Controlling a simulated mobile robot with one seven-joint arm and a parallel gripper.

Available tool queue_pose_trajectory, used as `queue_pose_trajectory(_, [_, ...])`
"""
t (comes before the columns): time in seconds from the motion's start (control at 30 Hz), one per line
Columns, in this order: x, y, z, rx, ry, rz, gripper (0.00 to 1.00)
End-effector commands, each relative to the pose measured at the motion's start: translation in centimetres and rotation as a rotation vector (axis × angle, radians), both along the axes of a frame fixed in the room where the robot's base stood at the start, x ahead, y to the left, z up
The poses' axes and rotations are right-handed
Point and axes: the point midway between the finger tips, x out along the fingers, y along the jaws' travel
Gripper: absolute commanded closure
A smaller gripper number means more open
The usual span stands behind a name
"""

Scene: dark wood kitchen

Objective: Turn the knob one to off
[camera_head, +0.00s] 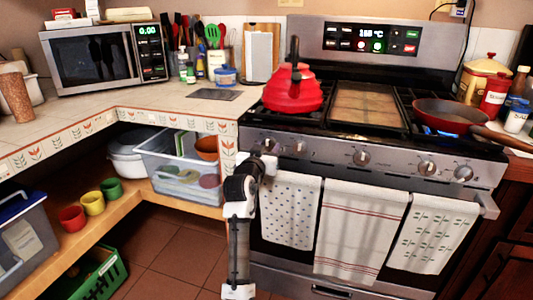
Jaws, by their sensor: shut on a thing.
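The stove (330,170) stands at the right with a row of several knobs along its front panel. My gripper (268,157) is at the leftmost knob (268,144), shut on it, and partly covers it. A second knob (298,147) sits just to its right, apart from my gripper. A middle knob (361,157) and two knobs at the right, one (427,168) and the other (463,173), are free. The knob markings are too small to read.
A red kettle (292,95) stands on the left burners. A red pan (440,116) sits at the right with blue glow under it. Towels, the nearest dotted (290,210), hang from the oven handle close to my arm. A counter (150,100) lies left.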

Motion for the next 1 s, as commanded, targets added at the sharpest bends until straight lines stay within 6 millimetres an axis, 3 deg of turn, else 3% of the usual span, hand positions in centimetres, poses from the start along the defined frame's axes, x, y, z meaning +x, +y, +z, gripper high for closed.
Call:
queue_pose_trajectory(0.57, [0.01, 0.00, -0.03, 0.036, -0.011, 0.000, 0.80])
queue_pose_trajectory(0.6, [0.01, 0.00, -0.03, 0.036, -0.011, 0.000, 0.56])
queue_pose_trajectory(0.73, [0.01, 0.00, -0.02, 0.036, -0.011, 0.000, 0.39])
queue_pose_trajectory(1.0, [-0.01, 0.00, 0.00, 0.035, -0.011, 0.000, 0.36])
